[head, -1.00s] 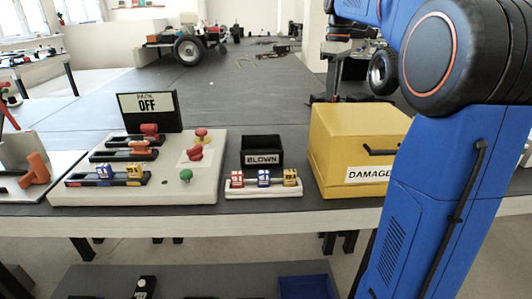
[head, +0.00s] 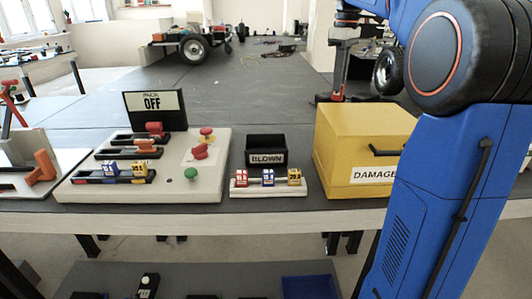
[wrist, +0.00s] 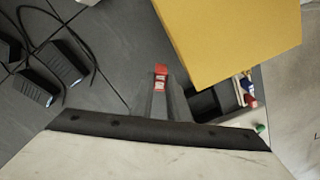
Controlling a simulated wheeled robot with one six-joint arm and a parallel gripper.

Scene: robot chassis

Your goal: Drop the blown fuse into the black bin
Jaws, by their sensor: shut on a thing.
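The black bin (head: 267,146), labelled BLOWN, stands upright and open behind the fuse tray in the head view. In the wrist view, part of the bin (wrist: 205,103) shows beside the yellow box, to the right of my gripper. My gripper (wrist: 161,97) is shut on a small fuse (wrist: 161,78) with a red end and a pale middle. The fuse is above the dark table, apart from the bin.
A white tray (head: 268,190) holds a red, a blue and a yellow fuse in front of the bin. A yellow box (head: 362,145) marked DAMAGE stands right of the bin. A pale panel (head: 206,180) with fuses, levers and buttons stands left. The table behind is mostly clear.

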